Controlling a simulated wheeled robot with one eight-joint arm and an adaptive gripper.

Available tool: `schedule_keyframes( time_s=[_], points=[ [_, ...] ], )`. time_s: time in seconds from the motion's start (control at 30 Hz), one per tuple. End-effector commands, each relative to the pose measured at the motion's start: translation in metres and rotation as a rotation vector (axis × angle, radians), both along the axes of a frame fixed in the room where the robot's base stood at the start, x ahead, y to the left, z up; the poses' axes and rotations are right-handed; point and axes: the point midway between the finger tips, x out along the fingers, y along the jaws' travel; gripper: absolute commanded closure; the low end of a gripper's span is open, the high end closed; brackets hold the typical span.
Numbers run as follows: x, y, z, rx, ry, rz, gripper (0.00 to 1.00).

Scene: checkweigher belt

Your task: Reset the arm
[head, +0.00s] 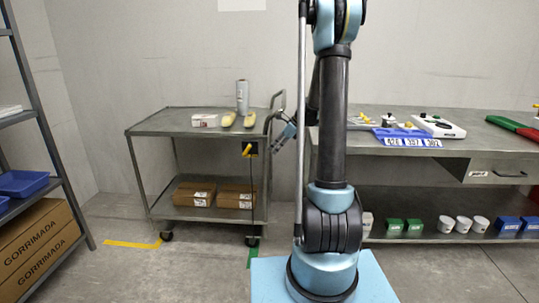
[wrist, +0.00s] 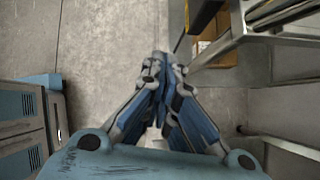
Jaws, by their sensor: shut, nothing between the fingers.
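My arm rises upright in the middle of the head view. My gripper (head: 285,135) hangs behind it, just right of the cart. In the wrist view my gripper (wrist: 162,58) points away from the camera with its blue fingers together and nothing between them. Below and beyond the fingers is bare concrete floor.
A metal cart (head: 170,129) at left bears a white box (head: 205,121), a roll (head: 242,97) and two yellowish items; cardboard boxes (head: 193,194) lie below. A steel workbench (head: 470,148) with a blue tray (head: 406,138) stands at right. A shelf rack (head: 45,130) stands far left.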

Motion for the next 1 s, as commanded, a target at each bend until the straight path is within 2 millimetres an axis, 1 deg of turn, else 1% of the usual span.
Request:
schedule_keyframes(
  time_s=[0.13,0.27,0.4,0.6,0.8,1.0],
  points=[
    [-0.006,-0.003,0.007,-0.009,-0.011,0.015,1.0],
    [-0.024,-0.003,0.018,-0.046,-0.055,0.077,1.0],
    [-0.055,-0.003,0.033,-0.109,-0.125,0.186,1.0],
    [-0.101,-0.006,0.051,-0.202,-0.224,0.353,1.0],
    [-0.149,-0.01,0.062,-0.291,-0.312,0.528,1.0],
    [-0.196,-0.016,0.067,-0.378,-0.393,0.709,1.0]
  ],
)
